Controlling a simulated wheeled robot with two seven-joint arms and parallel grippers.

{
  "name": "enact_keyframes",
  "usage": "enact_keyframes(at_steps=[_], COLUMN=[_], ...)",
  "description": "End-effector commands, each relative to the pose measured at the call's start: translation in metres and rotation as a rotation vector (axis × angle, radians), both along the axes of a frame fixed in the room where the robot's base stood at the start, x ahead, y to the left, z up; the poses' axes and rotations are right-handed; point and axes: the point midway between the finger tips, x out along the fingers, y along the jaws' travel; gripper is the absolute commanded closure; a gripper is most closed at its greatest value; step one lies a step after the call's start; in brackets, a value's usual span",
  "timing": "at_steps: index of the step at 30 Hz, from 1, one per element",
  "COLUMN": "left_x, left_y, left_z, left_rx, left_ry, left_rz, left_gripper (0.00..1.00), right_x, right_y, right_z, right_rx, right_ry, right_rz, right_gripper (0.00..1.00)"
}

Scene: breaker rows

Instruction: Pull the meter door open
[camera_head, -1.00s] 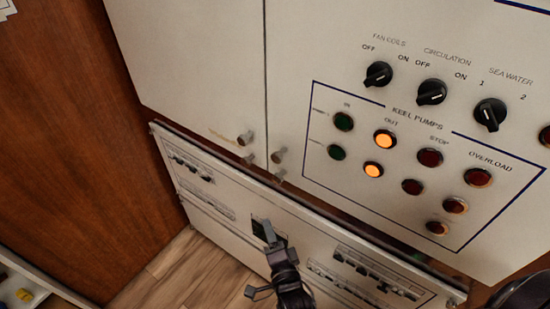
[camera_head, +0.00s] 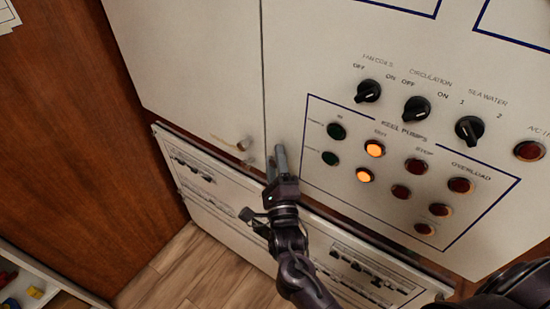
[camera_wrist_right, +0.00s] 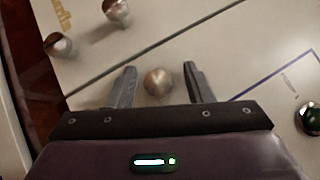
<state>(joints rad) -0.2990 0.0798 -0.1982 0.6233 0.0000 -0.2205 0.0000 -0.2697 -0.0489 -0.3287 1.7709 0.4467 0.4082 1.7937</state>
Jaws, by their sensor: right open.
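The right cabinet door (camera_head: 330,60) carries switches and lamps and appears shut along its seam with the left door. I see no label naming the meter door. My right gripper (camera_head: 279,160) is at this door's lower left corner, fingers open. In the right wrist view, the gripper (camera_wrist_right: 160,88) has a round metal knob (camera_wrist_right: 158,82) between its fingertips, with gaps on both sides. The head view hides this knob behind the gripper. My left gripper is out of view.
The left door (camera_head: 190,60) has its own knob (camera_head: 245,143) close to the seam. Below, a breaker panel (camera_head: 210,190) sticks out past the doors at an angle. A brown wooden wall (camera_head: 60,140) stands at left. Wood floor (camera_head: 170,265) shows below.

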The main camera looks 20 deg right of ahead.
Motion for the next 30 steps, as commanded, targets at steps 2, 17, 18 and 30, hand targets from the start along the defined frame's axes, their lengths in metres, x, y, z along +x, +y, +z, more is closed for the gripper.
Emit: enact_keyframes(at_steps=[2, 17, 18, 30], left_x=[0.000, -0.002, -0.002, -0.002], left_y=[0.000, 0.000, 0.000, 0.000], left_z=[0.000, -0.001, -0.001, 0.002], left_rx=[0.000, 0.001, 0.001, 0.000], left_ry=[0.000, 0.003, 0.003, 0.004], left_rz=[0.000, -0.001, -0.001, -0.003], left_gripper=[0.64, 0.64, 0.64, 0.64], right_x=[0.001, 0.000, 0.000, -0.013], right_y=[0.000, 0.000, 0.000, 0.016], right_z=[-0.001, 0.000, 0.000, 0.000], right_rx=[-0.001, -0.001, -0.001, -0.002], right_ry=[0.001, 0.001, 0.000, 0.002], right_rz=[0.000, 0.000, 0.000, 0.042], right_gripper=[0.53, 0.99, 1.00, 1.00])
